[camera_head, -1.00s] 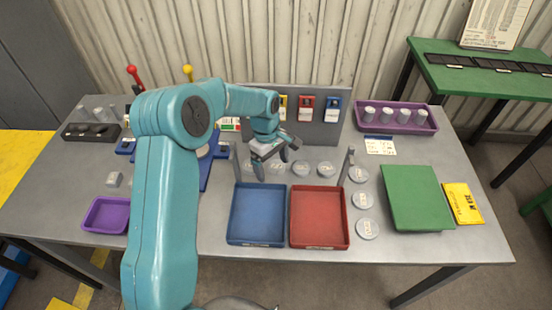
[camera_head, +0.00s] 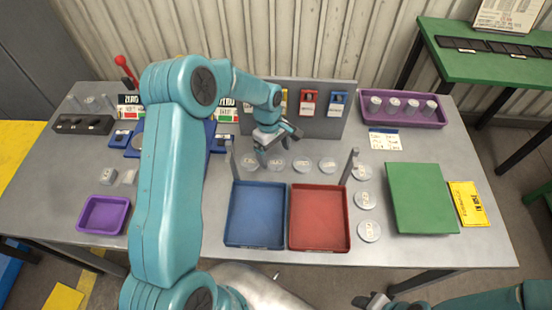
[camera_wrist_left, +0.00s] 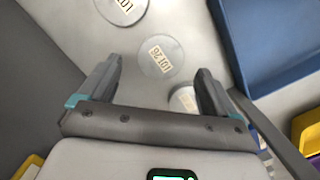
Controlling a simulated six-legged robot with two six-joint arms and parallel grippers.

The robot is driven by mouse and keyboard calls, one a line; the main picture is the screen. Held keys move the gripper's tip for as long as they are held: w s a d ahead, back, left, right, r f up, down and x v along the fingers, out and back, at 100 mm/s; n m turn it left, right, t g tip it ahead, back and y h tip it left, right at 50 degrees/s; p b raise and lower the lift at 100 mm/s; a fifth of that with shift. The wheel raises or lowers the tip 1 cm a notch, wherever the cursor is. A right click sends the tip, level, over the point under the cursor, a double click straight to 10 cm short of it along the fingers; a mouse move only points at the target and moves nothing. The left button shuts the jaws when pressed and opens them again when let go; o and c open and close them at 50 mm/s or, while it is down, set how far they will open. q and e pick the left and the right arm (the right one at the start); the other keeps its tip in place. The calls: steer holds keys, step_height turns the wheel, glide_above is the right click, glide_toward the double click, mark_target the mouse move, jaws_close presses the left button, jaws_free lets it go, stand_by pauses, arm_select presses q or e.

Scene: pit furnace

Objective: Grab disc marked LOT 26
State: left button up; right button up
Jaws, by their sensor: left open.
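The disc marked LOT 26 (camera_wrist_left: 160,57) is a clear-grey round disc with a pale label, lying flat on the grey table in the left wrist view. It appears to be the second disc from the left in the back row in the head view (camera_head: 277,164). My left gripper (camera_wrist_left: 155,72) is open and empty above it, and the disc shows between and slightly beyond its fingertips. It also shows in the head view (camera_head: 279,147). My right gripper (camera_head: 373,301) shows at the bottom edge, far from the discs; its jaws are unclear.
A neighbouring disc (camera_wrist_left: 183,97) is partly hidden by a left finger; another (camera_wrist_left: 122,8) lies ahead. A blue tray (camera_head: 229,240) and red tray (camera_head: 320,247) stand in front of the row, with a grey upright panel (camera_head: 325,125) behind. A post (camera_head: 235,163) stands near the left gripper.

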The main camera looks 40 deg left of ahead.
mark_target(276, 162)
arm_select(q)
steer(key=shift+s+d+f, duration=0.1)
steer(key=shift+d+f, duration=0.1)
steer(key=shift+f, duration=1.05)
steer(key=shift+s+d+f, duration=0.1)
steer(key=shift+d+f, duration=0.05)
steer(key=shift+f, duration=0.1)
steer(key=c, duration=1.4)
arm_select(e)
steer(key=shift+s+d+r, duration=0.1)
steer(key=shift+s+r, duration=0.05)
steer(key=shift+r, duration=0.45)
arm_select(q)
steer(key=shift+r, duration=0.15)
